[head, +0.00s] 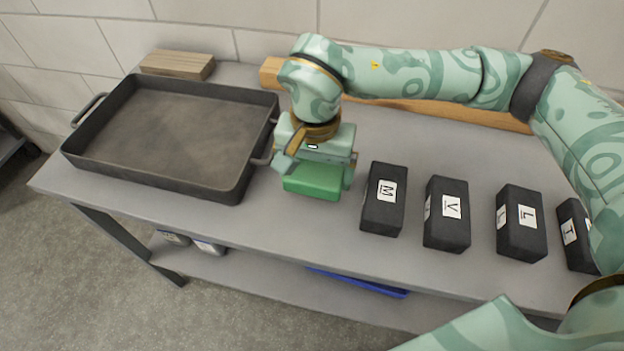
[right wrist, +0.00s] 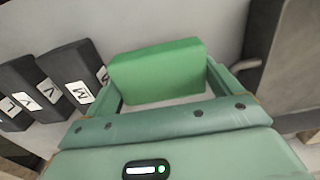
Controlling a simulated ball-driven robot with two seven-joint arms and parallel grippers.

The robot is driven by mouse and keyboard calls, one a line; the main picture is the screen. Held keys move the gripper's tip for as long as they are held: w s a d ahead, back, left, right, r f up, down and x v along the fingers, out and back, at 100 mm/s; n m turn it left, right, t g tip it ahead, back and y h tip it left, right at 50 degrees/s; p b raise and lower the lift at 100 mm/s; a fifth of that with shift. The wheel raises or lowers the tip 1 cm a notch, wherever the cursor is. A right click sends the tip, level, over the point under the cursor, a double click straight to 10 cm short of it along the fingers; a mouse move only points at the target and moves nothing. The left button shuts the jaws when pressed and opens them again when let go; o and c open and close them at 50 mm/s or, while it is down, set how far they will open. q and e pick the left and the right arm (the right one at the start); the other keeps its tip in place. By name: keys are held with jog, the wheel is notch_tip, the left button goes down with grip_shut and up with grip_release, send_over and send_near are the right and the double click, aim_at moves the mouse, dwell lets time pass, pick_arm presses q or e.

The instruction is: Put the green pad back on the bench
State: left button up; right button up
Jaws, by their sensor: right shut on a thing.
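The green pad (head: 314,182) is a bright green block low over the grey bench (head: 300,228), between the dark tray and the block marked M. My right gripper (head: 318,172) reaches down over it and is shut on it. In the right wrist view the pad (right wrist: 158,72) sits between the two fingers of the gripper (right wrist: 165,85). I cannot tell whether the pad's underside touches the bench top. My left gripper is not in view.
A dark tray (head: 88,168) with handles stands left of the pad. Black blocks marked M (head: 383,215), V (head: 447,232), L (head: 520,240) and another (head: 575,240) stand in a row to the right. Wooden pieces (head: 178,65) lie at the back. The bench's front strip is clear.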

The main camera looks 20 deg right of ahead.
aim_at(314, 181)
jog(key=shift+f, duration=0.15)
jog(key=f+b, duration=0.1)
jog(key=f, duration=0.1)
jog(key=f+b, duration=0.1)
jog(key=f, duration=0.1)
jog(key=shift+w+d, duration=0.1)
jog(key=shift+w, duration=0.3)
jog(key=shift+r, duration=0.15)
jog(key=o, duration=0.7)
pick_arm(q)
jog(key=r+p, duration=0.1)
jog(key=p, duration=0.1)
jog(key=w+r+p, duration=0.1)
jog(key=p, duration=0.1)
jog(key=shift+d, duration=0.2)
pick_arm(e)
notch_tip(314, 181, up, 12)
